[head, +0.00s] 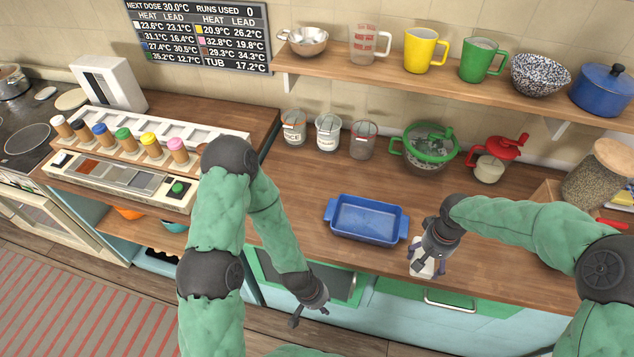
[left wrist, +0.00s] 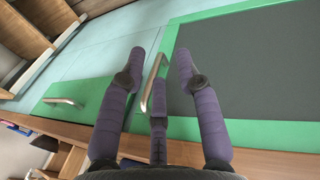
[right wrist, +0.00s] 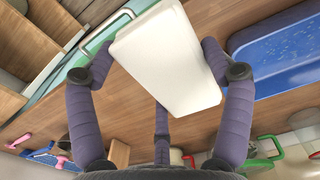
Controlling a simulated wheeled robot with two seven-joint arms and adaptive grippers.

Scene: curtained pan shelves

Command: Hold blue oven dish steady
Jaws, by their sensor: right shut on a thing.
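The blue oven dish (head: 367,219) sits upright and empty on the wooden counter near its front edge. It also shows in part in the right wrist view (right wrist: 285,55). My right gripper (head: 427,256) is just right of the dish, shut on a white block (right wrist: 165,58) that also shows in the head view (head: 421,267). My left gripper (head: 308,312) hangs in front of the cabinets, below and left of the dish. In the left wrist view its fingers (left wrist: 155,75) are apart with nothing between them. Neither gripper visibly holds the dish.
Jars (head: 328,132), a green-lidded bowl (head: 428,148) and a red-topped jar (head: 494,158) stand behind the dish. A shelf (head: 450,82) with mugs, bowls and a blue pot is above. A shaker rack (head: 150,155) is left. The counter is clear around the dish's left side.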

